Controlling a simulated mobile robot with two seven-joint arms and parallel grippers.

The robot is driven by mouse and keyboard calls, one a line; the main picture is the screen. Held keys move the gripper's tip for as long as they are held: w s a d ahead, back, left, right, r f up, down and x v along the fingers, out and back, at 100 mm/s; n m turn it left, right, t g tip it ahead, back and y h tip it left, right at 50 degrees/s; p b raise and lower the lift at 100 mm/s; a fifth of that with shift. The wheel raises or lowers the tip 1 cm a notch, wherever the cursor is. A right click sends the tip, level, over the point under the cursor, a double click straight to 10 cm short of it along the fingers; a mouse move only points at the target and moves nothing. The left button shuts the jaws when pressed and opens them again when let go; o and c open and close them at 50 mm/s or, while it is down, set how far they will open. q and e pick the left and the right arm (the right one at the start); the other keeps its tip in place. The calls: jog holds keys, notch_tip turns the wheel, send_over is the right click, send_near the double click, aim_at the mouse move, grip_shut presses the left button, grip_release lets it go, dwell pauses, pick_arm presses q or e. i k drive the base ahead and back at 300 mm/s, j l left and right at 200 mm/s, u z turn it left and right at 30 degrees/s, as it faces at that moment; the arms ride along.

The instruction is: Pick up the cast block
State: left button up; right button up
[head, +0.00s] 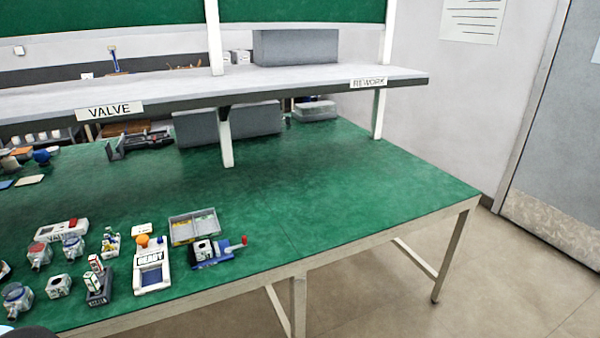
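A small pale grey block (60,286) with dark marks sits on the green bench at the lower left; it looks like the cast block, but it is too small to be sure. A similar pale block (203,251) with dark openings sits in a blue fixture (226,257) with a red-ended handle, near the bench's front edge. Neither gripper shows in the head view. A dark rounded shape cut off at the bottom left corner may be part of me.
A white tray marked READY (152,277), a two-part bin (194,227), a dark stand (98,289) and several clear-bodied pump parts (17,297) crowd the left front. A shelf (260,83) overhangs the back. The bench's right half (360,205) is clear.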

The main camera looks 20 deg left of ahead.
aim_at(202, 250)
jog(key=u, duration=1.45)
jog(key=j+z, duration=0.1)
jog(key=z, duration=0.65)
jog(key=j+z, duration=0.85)
jog(key=k+j+z, duration=0.2)
jog(key=j, duration=0.2)
jog(key=k+j+z, duration=0.2)
jog(key=j, duration=0.25)
jog(key=k+j, duration=0.15)
jog(key=j, duration=0.2)
jog(key=k+j, duration=0.1)
jog(key=j, duration=0.25)
jog(key=k+j, duration=0.15)
jog(key=j, duration=0.2)
jog(key=k+j+z, duration=0.1)
jog(key=j, duration=0.25)
